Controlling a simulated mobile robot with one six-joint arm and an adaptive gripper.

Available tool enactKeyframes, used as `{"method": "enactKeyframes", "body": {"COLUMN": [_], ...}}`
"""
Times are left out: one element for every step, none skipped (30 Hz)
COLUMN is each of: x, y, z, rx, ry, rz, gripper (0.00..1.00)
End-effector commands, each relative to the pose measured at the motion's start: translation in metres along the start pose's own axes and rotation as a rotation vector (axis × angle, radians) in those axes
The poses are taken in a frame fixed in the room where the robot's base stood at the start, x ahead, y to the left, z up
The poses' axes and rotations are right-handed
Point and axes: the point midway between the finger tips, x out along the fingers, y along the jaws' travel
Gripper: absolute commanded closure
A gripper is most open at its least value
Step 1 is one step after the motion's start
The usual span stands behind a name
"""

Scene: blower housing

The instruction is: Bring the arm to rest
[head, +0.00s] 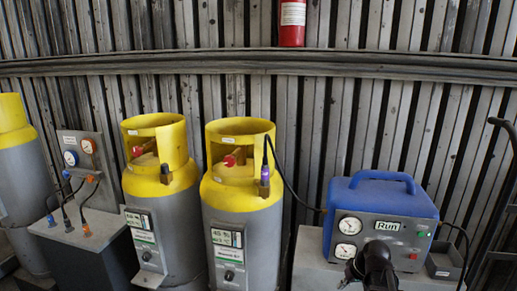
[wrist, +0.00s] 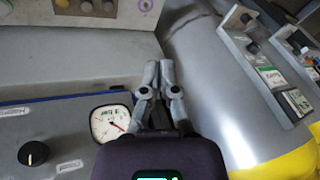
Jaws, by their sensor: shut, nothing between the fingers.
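My gripper (wrist: 159,67) shows in the wrist view with its two grey fingers together and nothing between them. In that view it is over the gap between a gauge panel on the left and a grey and yellow cylinder on the right. In the head view a dark part of my arm (head: 377,264) stands at the bottom right, in front of the blue machine (head: 372,200). The fingers cannot be made out there. The machine has two round gauges and a display reading "Run".
Two grey cylinders with yellow tops, one in the middle (head: 243,205) and one to its left (head: 160,200), stand beside the machine. A hose runs from the middle one toward the machine. A gauge stand (head: 80,160) is further left. A red extinguisher (head: 292,22) hangs on the corrugated wall.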

Motion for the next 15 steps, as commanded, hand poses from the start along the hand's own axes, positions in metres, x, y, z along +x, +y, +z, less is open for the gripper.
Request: {"method": "enactKeyframes", "body": {"x": [0.005, 0.007, 0.010, 0.012, 0.014, 0.017, 0.018, 0.020, 0.021, 0.022, 0.024, 0.025, 0.025, 0.026, 0.026], "y": [-0.014, -0.021, -0.029, -0.035, -0.040, -0.048, -0.053, -0.059, -0.066, -0.070, -0.075, -0.081, -0.085, -0.088, -0.092], "z": [0.009, 0.013, 0.018, 0.022, 0.026, 0.032, 0.036, 0.040, 0.046, 0.050, 0.054, 0.059, 0.063, 0.066, 0.070], "rx": [0.003, 0.009, 0.018, 0.024, 0.029, 0.037, 0.043, 0.049, 0.057, 0.062, 0.068, 0.076, 0.080, 0.085, 0.092], "ry": [-0.030, -0.046, -0.069, -0.086, -0.101, -0.120, -0.135, -0.148, -0.166, -0.178, -0.189, -0.202, -0.211, -0.219, -0.227], "rz": [0.017, 0.030, 0.047, 0.061, 0.076, 0.096, 0.111, 0.128, 0.150, 0.166, 0.184, 0.206, 0.221, 0.237, 0.255], "gripper": [1.00, 1.00, 1.00, 1.00, 1.00, 1.00, 1.00, 1.00, 1.00, 1.00, 1.00, 1.00, 1.00, 1.00, 1.00]}}
